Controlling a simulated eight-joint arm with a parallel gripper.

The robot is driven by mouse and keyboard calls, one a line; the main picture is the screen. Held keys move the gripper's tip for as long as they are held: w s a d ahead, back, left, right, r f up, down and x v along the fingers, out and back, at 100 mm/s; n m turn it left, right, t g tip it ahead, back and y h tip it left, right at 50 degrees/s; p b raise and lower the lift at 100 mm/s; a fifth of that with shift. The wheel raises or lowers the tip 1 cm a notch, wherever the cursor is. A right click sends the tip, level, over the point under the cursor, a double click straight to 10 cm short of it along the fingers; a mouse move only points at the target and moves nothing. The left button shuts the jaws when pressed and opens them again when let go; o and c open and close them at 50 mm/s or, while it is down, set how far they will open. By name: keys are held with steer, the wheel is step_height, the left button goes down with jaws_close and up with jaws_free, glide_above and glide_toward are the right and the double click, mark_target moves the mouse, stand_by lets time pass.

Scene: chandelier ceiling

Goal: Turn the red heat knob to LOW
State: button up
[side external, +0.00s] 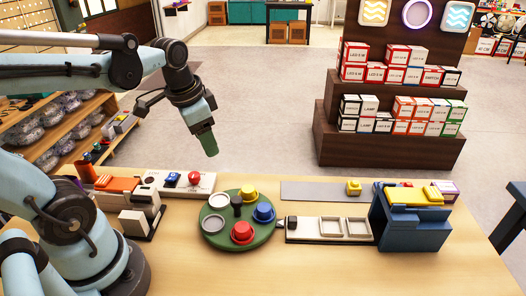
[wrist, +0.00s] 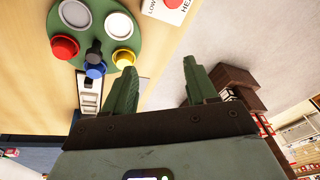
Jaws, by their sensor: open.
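The red heat knob (side external: 194,178) sits on a white panel (side external: 151,186) on the table, right of a blue knob (side external: 173,178). In the wrist view the red knob (wrist: 173,3) is cut off at the top edge, beside partly visible lettering that includes "LOW". Its pointer direction is too small to make out. My gripper (side external: 208,148) hangs above and slightly beyond the panel, apart from the knob. In the wrist view my gripper (wrist: 160,66) has its green fingers spread with nothing between them.
A green round plate (side external: 238,244) with red, blue and yellow pieces stands right of the panel. An orange-topped device (side external: 112,184) is at its left. A tray (side external: 330,241) and a blue box-like device (side external: 412,232) stand farther right. The front table area is clear.

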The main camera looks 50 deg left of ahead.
mark_target(196, 174)
steer(key=s+a+m+g, duration=0.1)
steer(key=a+m+g, duration=0.15)
steer(key=a, duration=0.25)
steer(key=shift+n+g+h, duration=0.25)
steer(key=shift+h, duration=0.15)
steer(key=shift+s+f, duration=0.15)
steer(key=shift+f, duration=5.5)
steer(key=shift+c, duration=0.3)
steer(key=c, duration=1)
